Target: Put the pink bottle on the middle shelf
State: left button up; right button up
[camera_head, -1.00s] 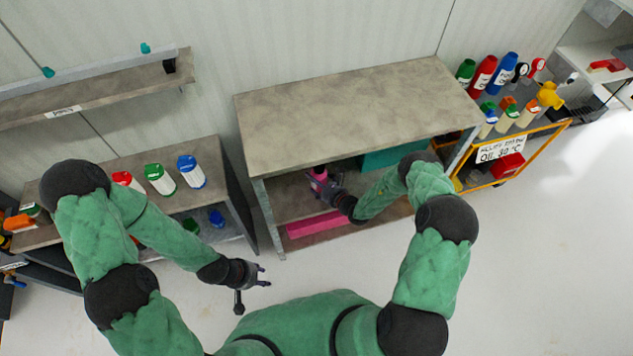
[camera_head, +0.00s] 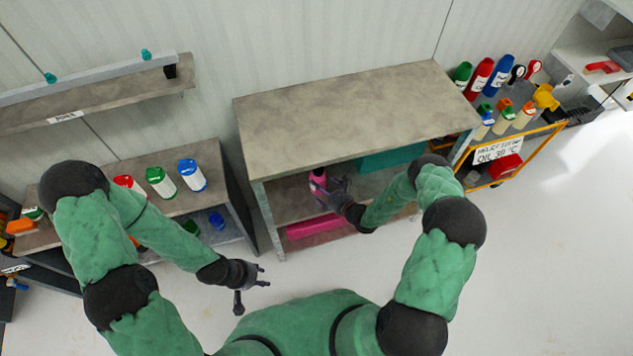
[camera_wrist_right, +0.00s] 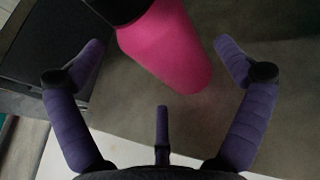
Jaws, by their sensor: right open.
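The pink bottle (camera_head: 317,182) stands on the middle shelf (camera_head: 284,205) of the grey workbench, under its top. Its upper part is hidden by the bench top in the head view. In the right wrist view the pink bottle (camera_wrist_right: 168,50) shows its pink body and a dark part above, between and beyond the open fingers, apart from them. My right gripper (camera_head: 335,190) is open beside the bottle; its fingers also show in the right wrist view (camera_wrist_right: 163,75). My left gripper (camera_head: 262,276) is open and empty over the floor, left of my body.
The bench top (camera_head: 350,112) is bare and overhangs the shelf. A pink box (camera_head: 316,226) lies below, and a teal box (camera_head: 390,160) is at the shelf's right. An orange-framed cart (camera_head: 520,155) with bottles stands right. A side bench holds several bottles.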

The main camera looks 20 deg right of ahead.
jog(key=p+v, duration=0.2)
jog(key=v, duration=0.6)
jog(key=s+a+n+g+y, duration=0.4)
jog(key=s+a+n+g, duration=1)
jog(key=s, duration=0.4)
jog(key=s+d+r+n+g+h, duration=0.1)
jog(key=s+d+n+g+h, duration=0.15)
jog(key=s+n+h, duration=0.4)
jog(key=shift+w+a+r+n+t, duration=0.1)
jog(key=shift+w+r+n+t, duration=0.5)
jog(key=shift+n, duration=0.75)
jog(key=shift+w+d+r+n+t, duration=0.1)
jog(key=shift+w+r+n+t, duration=0.5)
jog(key=shift+n, duration=0.75)
jog(key=shift+w+a+r+n+t, duration=0.1)
jog(key=shift+w+r+n+t, duration=0.5)
jog(key=shift+n, duration=0.75)
